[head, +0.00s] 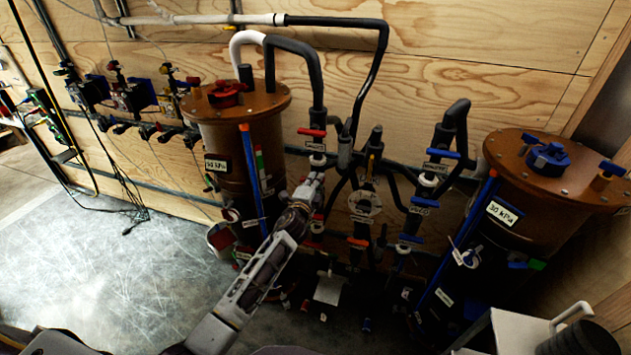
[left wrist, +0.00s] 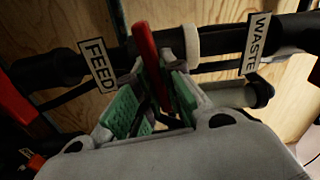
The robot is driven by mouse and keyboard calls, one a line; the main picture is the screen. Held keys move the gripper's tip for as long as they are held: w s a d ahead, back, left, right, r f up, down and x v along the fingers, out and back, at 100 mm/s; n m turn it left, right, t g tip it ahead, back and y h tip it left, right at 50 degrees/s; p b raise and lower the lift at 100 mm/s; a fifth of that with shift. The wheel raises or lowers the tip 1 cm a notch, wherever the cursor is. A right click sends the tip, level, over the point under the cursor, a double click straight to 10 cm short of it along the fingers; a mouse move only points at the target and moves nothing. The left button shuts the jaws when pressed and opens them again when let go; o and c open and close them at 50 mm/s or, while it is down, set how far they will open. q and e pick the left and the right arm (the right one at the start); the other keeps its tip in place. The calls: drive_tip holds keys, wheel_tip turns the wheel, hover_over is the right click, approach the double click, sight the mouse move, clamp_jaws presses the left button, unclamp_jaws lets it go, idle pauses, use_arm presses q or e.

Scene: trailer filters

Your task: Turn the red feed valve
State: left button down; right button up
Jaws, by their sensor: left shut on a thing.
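In the left wrist view, the red feed valve handle (left wrist: 146,55) stands between the green-padded fingers of my left gripper (left wrist: 160,82). The fingers are shut on it. A FEED label (left wrist: 97,66) is on the dark pipe to its left, and a WASTE label (left wrist: 255,44) is to its right. In the head view my left gripper (head: 313,182) reaches up to the piping right of the left brown tank; the held handle is hard to make out there. My right gripper is not in view.
The left brown tank (head: 228,135) has a red cap, and the right brown tank (head: 545,215) a blue one. Several other red, blue and orange valve handles crowd the pipes between them. Pipes and hoses run along the plywood wall. The floor at left is mostly clear.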

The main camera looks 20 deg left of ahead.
use_arm(q)
drive_tip(key=shift+f+m, duration=0.15)
drive_tip(key=shift+m, duration=0.75)
drive_tip(key=c, duration=1.5)
unclamp_jaws()
drive_tip(key=shift+s+a, duration=0.15)
drive_tip(key=shift+s, duration=5.85)
drive_tip(key=shift+n, duration=0.4)
